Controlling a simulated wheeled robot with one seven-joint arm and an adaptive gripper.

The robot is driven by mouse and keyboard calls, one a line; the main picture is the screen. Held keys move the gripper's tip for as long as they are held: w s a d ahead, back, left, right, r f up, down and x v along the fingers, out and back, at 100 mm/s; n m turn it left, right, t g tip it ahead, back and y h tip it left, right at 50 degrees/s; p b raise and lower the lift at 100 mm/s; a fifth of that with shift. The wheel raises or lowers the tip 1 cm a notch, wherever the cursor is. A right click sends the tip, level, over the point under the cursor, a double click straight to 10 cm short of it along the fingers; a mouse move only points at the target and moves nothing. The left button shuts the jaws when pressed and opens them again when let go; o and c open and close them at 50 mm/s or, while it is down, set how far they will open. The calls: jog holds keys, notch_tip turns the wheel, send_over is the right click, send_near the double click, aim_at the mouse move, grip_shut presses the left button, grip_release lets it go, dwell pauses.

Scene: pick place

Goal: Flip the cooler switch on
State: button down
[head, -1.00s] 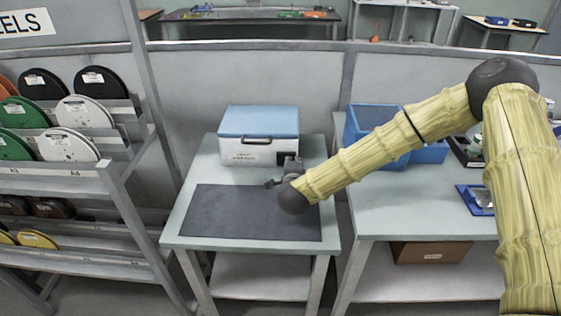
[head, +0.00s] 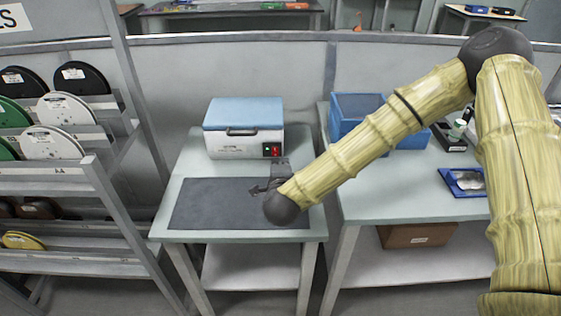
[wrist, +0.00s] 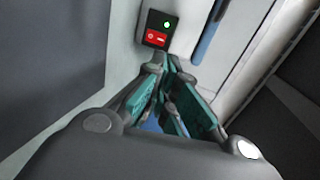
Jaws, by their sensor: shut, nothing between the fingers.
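The cooler (head: 225,143) is a white box with a blue lid and a dark handle, standing at the back of the small table. Its red switch (head: 271,150) is on the lower right of the front face. In the wrist view the red rocker switch (wrist: 155,38) sits on a black panel, with a green light (wrist: 167,25) glowing above it. My gripper (head: 268,184) is in front of the cooler, over the dark mat, apart from the switch. In the wrist view my gripper (wrist: 166,68) is shut and empty, its fingertips just below the panel.
The dark mat (head: 215,205) on the small table is clear. Blue bins (head: 355,112) and a blue tray (head: 462,182) are on the right table. A shelf rack with reels (head: 62,112) stands at the left. A wall is behind the cooler.

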jog(key=shift+r+v, duration=0.15)
jog(key=shift+v, duration=0.8)
jog(key=shift+r+v, duration=0.15)
jog(key=shift+v, duration=0.8)
jog(key=shift+w, duration=0.1)
